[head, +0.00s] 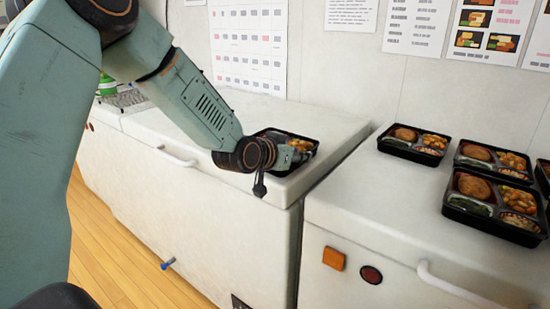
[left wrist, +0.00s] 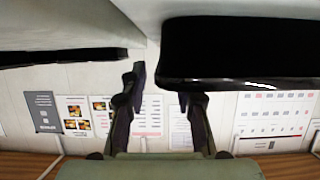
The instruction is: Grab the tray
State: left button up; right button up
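A black bento tray (head: 262,134) with food in its compartments sits on the left white chest, near its right end. My left gripper (head: 299,156) is at the tray's right front side and covers part of it. In the left wrist view, my left gripper (left wrist: 161,82) has its two fingers spread apart. The tray's dark side (left wrist: 240,82) shows at upper right there, its near end overlapping the space between the fingers. I cannot tell whether the fingers touch it. My right gripper is not in view.
Several more black trays stand on the right white chest, one at its back left (head: 397,151) and one nearer the front (head: 480,220). A narrow gap (head: 303,215) separates the two chests. Printed sheets (head: 248,45) hang on the wall behind.

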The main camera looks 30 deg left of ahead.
pick_arm(q)
jog(key=shift+w+d+f, duration=0.1)
jog(key=shift+w+d, duration=0.15)
jog(key=shift+w, duration=0.2)
jog(key=shift+a, duration=0.2)
jog(key=shift+c, duration=0.8)
grip_shut()
